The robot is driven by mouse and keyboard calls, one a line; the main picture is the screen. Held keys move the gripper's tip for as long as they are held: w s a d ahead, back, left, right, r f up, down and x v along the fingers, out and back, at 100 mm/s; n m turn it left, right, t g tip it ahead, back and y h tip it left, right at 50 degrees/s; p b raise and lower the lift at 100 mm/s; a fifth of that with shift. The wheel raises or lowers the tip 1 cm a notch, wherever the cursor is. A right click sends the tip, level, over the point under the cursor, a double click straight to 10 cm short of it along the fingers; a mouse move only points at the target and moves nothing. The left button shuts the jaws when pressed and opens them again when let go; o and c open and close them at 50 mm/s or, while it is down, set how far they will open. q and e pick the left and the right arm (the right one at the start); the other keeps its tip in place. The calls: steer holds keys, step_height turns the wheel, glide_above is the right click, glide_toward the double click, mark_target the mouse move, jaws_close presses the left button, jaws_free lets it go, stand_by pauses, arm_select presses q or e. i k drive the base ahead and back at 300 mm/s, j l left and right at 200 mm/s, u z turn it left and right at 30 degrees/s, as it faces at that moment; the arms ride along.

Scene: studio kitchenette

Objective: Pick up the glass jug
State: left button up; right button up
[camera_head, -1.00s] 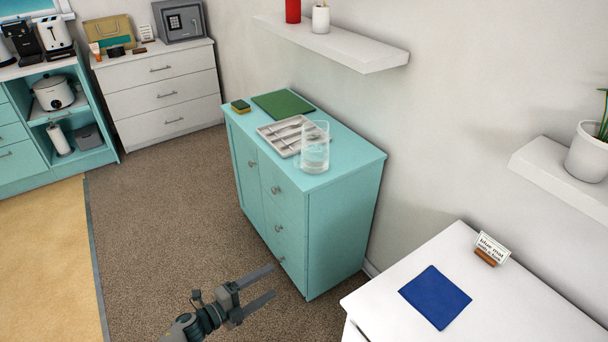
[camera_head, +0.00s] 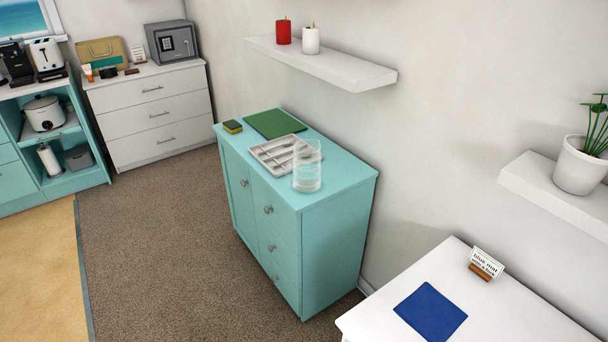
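The glass jug (camera_head: 307,172) is clear and stands upright on top of the teal cabinet (camera_head: 336,200), near its front right part. It overlaps the right end of a light grey cutlery tray (camera_head: 268,153) in the picture; I cannot tell whether they touch. Neither of my grippers shows in the head view now.
A green mat (camera_head: 274,124) and a sponge (camera_head: 232,127) lie farther back on the cabinet. A shelf (camera_head: 325,66) with red and white candles hangs above. A white table (camera_head: 510,318) with a blue mat (camera_head: 430,311) stands at the right. The carpet (camera_head: 165,240) is clear.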

mark_target(306, 161)
steer(key=i+j+u, duration=0.15)
steer(key=i+j, duration=0.25)
steer(key=i+j+u, duration=0.15)
steer(key=i+j, duration=0.15)
steer(key=i, duration=0.35)
steer(key=i+j+u, duration=0.1)
steer(key=i+j, duration=0.2)
steer(key=i, duration=0.2)
